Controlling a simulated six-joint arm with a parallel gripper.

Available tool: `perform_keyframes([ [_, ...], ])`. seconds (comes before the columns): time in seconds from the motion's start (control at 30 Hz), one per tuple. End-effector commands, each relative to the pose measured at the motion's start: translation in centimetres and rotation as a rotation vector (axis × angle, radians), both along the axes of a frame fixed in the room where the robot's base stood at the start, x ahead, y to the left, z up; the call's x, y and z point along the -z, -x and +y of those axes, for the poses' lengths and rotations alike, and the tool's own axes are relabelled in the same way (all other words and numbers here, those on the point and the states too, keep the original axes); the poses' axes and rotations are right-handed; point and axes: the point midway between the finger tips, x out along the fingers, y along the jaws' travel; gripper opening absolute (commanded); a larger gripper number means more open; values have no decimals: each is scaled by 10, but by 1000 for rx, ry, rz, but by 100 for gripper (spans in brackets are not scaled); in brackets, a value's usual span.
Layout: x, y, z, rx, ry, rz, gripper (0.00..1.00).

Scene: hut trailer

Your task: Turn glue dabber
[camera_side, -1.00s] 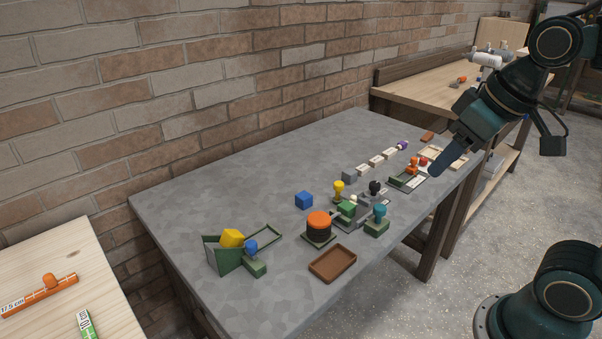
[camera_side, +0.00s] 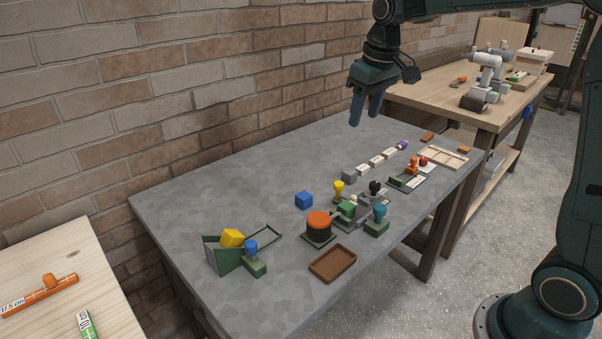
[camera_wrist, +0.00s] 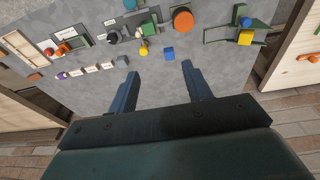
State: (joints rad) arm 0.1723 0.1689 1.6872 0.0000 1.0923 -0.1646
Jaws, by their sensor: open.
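Several knobbed tools stand on the grey table (camera_side: 190,205); I cannot tell for sure which is the glue dabber. They include a blue-knobbed piece on a green base (camera_side: 252,260), a yellow-knobbed one (camera_side: 338,189), a teal-knobbed one on a green base (camera_side: 378,221) and a black-knobbed one (camera_side: 375,188). A black pot with an orange top (camera_side: 319,226) sits among them. My gripper (camera_side: 365,112) is open and empty, pointing down well above the table's back part. In the wrist view its two fingers (camera_wrist: 160,72) are apart, with the blue cube (camera_wrist: 169,53) beyond them.
A green holder with a yellow block (camera_side: 232,238) stands at the near left. A brown tray (camera_side: 332,263) lies at the front edge. White labelled blocks (camera_side: 375,161) form a row towards the back right. A brick wall (camera_side: 230,90) runs behind. The table's left part is clear.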

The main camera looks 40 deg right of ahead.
Motion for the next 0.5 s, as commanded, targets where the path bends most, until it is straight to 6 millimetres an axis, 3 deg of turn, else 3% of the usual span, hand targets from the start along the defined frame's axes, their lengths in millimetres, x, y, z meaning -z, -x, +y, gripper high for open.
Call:
perform_keyframes([
  [0.2, 30, -44, -24, 4, -6, 58, 49],
  [0.5, 83, -93, -58, 5, -19, 132, 49],
])
